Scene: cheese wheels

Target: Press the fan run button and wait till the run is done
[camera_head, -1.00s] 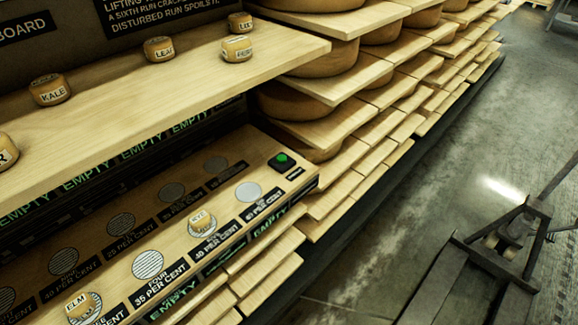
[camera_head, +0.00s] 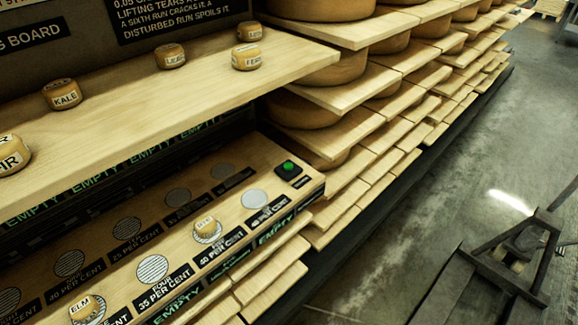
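The green round button (camera_head: 288,166) sits on a dark square base at the right end of the lower wooden board (camera_head: 150,208). Nothing covers it. The board carries several round pads with percent labels. A small cheese wheel marked ELM (camera_head: 84,308) sits on a pad at the lower left. Another small wheel (camera_head: 207,226) sits on a pad near the 40 per cent label; its name is hard to read. Neither of my grippers is in view.
The upper shelf (camera_head: 190,85) holds several small labelled wheels, one marked KALE (camera_head: 62,95). Behind stand racks of large cheese wheels (camera_head: 335,70). A dark metal frame (camera_head: 510,265) stands on the right. The concrete floor (camera_head: 430,190) between is clear.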

